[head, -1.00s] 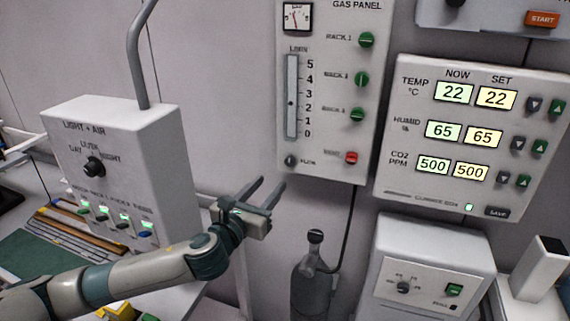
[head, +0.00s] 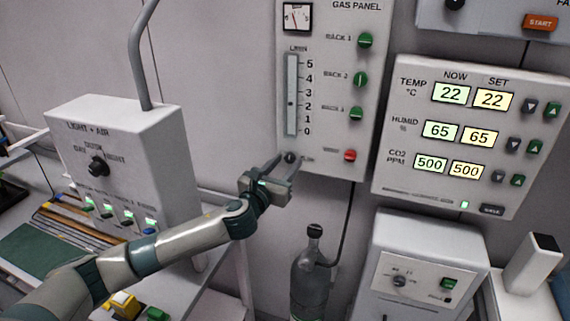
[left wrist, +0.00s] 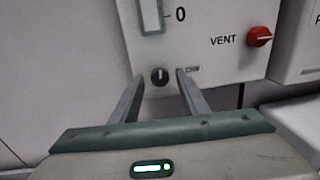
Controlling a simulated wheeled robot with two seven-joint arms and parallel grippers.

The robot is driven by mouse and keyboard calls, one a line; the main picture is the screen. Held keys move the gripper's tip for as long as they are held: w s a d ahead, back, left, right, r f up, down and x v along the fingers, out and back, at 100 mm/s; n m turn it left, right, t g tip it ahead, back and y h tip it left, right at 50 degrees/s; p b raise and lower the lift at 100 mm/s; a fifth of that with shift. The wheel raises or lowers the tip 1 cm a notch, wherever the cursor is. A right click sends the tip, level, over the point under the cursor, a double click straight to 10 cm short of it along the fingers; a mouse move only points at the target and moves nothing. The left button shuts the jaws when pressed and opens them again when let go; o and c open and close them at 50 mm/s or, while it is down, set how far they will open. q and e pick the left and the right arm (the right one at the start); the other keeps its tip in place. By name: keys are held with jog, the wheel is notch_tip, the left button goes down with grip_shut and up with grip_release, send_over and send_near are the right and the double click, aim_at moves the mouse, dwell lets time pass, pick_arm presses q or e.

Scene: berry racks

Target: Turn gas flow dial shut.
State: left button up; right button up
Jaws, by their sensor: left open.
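The gas panel (head: 338,22) is a white box on the wall. Its gas flow dial (head: 290,157) is a small dark knob at the bottom left, below the flow scale (head: 291,95). In the left wrist view the flow dial (left wrist: 159,76) shows a light pointer line that looks roughly upright. My left gripper (head: 289,158) is open at the dial. In the left wrist view its two fingers (left wrist: 158,82) stand either side of the dial, with gaps on both sides. Whether the tips reach the dial's depth is unclear. My right gripper is not in view.
A red vent knob (head: 350,155) sits right of the dial, with green rack knobs (head: 361,79) above. A climate panel (head: 384,165) hangs at the right. A gas bottle (head: 310,277) stands below the panel. The light box (head: 160,135) is at the left.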

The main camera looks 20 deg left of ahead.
pick_arm(q)
grip_shut()
